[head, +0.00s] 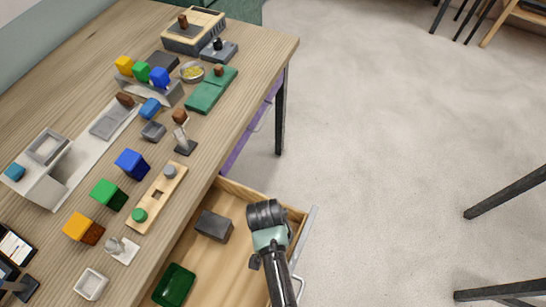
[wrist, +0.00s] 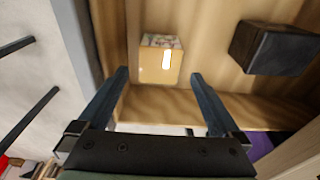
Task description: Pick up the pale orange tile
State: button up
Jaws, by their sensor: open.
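The pale orange tile (wrist: 153,70) shows in the wrist view as a small block with a bright white patch and a mottled far side. It lies on the wooden floor of the open drawer (wrist: 215,60). My gripper (wrist: 160,76) is open, with one finger to each side of the tile in the picture. No contact with it shows, and I cannot tell the height gap. In the head view my gripper (head: 268,215) is over the drawer's right part, and the tile is hidden there, apparently behind my arm.
A dark grey block (head: 213,226) lies in the drawer left of my gripper; it also shows in the wrist view (wrist: 268,47). A green tray (head: 174,286) is nearer. The wooden table (head: 255,60) holds several coloured blocks.

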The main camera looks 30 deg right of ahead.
notch_tip(320, 180, down, 3)
jog(key=shift+d+f, duration=0.1)
jog(key=c, duration=1.5)
